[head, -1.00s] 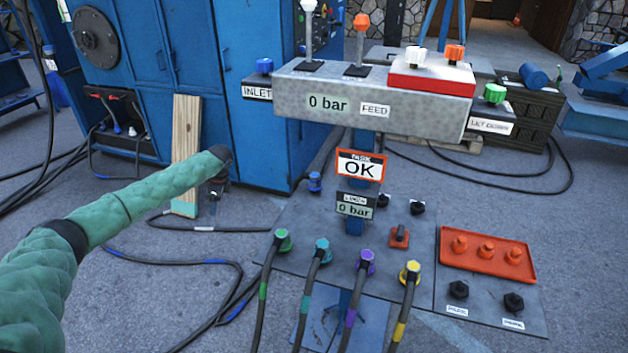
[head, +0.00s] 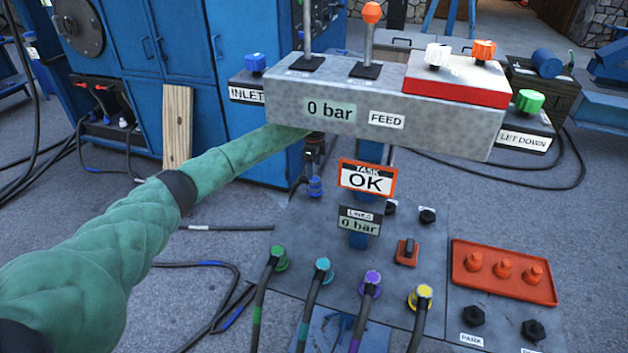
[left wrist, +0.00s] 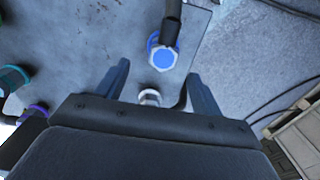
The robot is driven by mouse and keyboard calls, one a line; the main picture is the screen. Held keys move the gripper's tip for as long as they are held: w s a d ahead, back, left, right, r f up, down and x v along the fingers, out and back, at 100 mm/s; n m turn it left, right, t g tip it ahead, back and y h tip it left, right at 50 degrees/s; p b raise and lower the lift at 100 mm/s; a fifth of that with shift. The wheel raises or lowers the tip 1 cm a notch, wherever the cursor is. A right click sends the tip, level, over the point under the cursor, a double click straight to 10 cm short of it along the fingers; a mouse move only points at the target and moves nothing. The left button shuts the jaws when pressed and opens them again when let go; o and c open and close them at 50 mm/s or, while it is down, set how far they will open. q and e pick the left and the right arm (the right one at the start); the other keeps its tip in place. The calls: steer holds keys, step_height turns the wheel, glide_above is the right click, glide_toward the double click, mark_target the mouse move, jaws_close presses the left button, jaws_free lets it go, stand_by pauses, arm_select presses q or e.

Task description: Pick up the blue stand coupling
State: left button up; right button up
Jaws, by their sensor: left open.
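The blue stand coupling (head: 315,187) stands at the back left of the grey base plate, beneath the overhanging grey feed block. In the left wrist view the blue coupling (left wrist: 163,58) shows as a blue hexagonal cap with a dark hose or stem at its top. My left gripper (head: 314,158) is just above it in the head view, partly hidden under the block. In the left wrist view my left gripper (left wrist: 157,72) is open, its fingers apart on either side below the coupling, with nothing held. My right gripper is not in view.
The grey feed block (head: 330,110) hangs over my left forearm's end. Green (head: 279,257), teal (head: 323,270), purple (head: 371,283) and yellow (head: 420,296) couplings with hoses stand nearer. A blue cabinet (head: 205,90) is behind. A red tray (head: 505,272) is at right.

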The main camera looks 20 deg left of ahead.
mark_target(314, 179)
arm_select(q)
steer(key=shift+w+f, duration=0.1)
steer(key=shift+f, duration=0.7)
steer(key=f, duration=0.1)
steer(key=f+p, duration=0.1)
steer(key=f, duration=0.2)
steer(key=shift+w+a, duration=0.1)
steer(key=shift+w, duration=0.15)
steer(key=shift+f+p, duration=0.3)
steer(key=shift+f, duration=0.3)
steer(key=shift+r, duration=0.1)
steer(key=c, duration=1.2)
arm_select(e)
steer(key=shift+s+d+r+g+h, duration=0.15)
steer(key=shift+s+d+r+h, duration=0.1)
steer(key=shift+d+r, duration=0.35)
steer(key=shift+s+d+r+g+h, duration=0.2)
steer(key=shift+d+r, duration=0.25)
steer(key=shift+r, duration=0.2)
